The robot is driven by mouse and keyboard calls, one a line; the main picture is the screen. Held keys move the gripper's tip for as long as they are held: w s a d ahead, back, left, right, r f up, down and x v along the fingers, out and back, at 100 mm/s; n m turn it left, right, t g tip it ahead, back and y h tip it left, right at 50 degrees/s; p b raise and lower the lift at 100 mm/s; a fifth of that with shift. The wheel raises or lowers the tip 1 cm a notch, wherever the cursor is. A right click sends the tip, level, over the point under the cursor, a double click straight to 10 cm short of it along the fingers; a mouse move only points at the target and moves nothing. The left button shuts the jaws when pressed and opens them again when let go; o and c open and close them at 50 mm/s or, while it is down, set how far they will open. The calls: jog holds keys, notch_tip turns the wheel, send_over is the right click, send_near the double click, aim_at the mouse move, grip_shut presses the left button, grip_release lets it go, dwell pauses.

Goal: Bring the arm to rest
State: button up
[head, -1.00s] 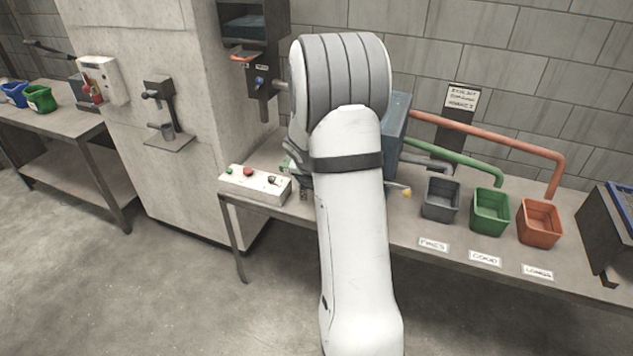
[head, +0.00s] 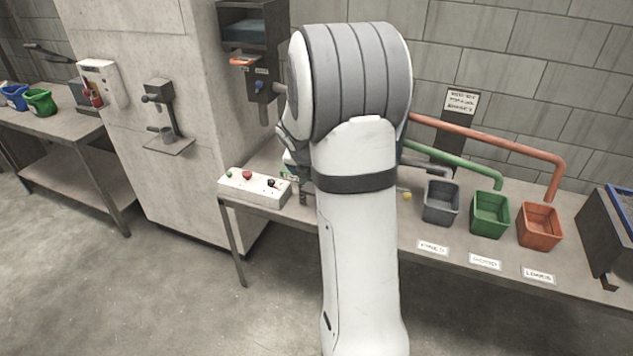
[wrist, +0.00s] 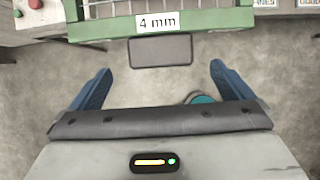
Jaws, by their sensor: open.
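My gripper (wrist: 160,88) shows in the wrist view with its two blue fingers spread wide and nothing between them. Beyond the fingertips is a green-framed mesh piece (wrist: 222,21) with a "4 mm" label, and a dark grey flat tab (wrist: 160,51) in front of it. The tab lies ahead of the fingers, apart from them. In the head view my white arm stands in the middle and hides the gripper and most of the machine behind it.
A control box (head: 254,187) with buttons sits on the bench's left end. Grey (head: 441,203), green (head: 490,214) and orange (head: 540,226) bins stand under pipes at right. A wall column (head: 150,60) and another bench (head: 60,122) are at left. The floor in front is clear.

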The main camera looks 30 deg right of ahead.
jog(key=shift+v, duration=0.85)
jog(key=s+a+r+m+y+b, duration=0.1)
jog(key=s+a+m+y+b, duration=0.1)
jog(key=s+a+m, duration=0.8)
jog(key=s+a+r+m+y+b, duration=0.1)
jog(key=s+a+m+y+b, duration=0.1)
jog(key=s+a+m, duration=0.8)
jog(key=s+m+b, duration=0.1)
jog(key=s+m, duration=0.4)
jog(key=shift+s+a+r+m+b, duration=0.2)
jog(key=shift+s+a+m+b, duration=0.1)
jog(key=shift+s+a+b, duration=0.1)
jog(key=shift+w, duration=0.1)
